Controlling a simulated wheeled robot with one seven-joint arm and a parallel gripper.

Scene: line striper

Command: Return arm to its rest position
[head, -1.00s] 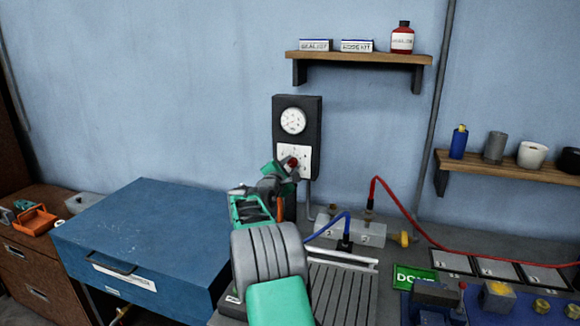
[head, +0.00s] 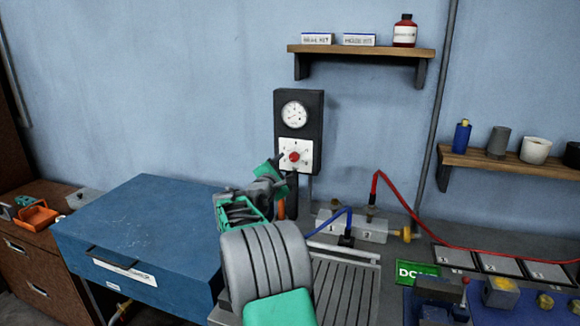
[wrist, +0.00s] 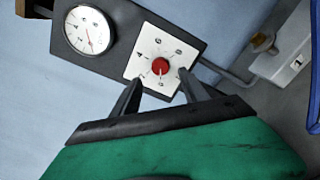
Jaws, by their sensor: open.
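My gripper (wrist: 157,97) is open and empty. In the wrist view its two dark fingers point toward the red knob (wrist: 161,66) on a white dial plate, one on each side of it in the picture, with the knob beyond the tips. In the head view my gripper (head: 280,168) is just below and left of the red knob (head: 294,157), apart from it. The knob sits on a dark wall box (head: 314,120) under a round white gauge (head: 293,114). The gauge also shows in the wrist view (wrist: 88,30).
A blue cabinet (head: 140,225) stands left of my arm. A metal manifold (head: 368,229) with blue and red hoses is at right, behind a grooved plate (head: 345,290). Shelves (head: 362,49) hang on the wall above and at right. An orange tray (head: 37,217) is far left.

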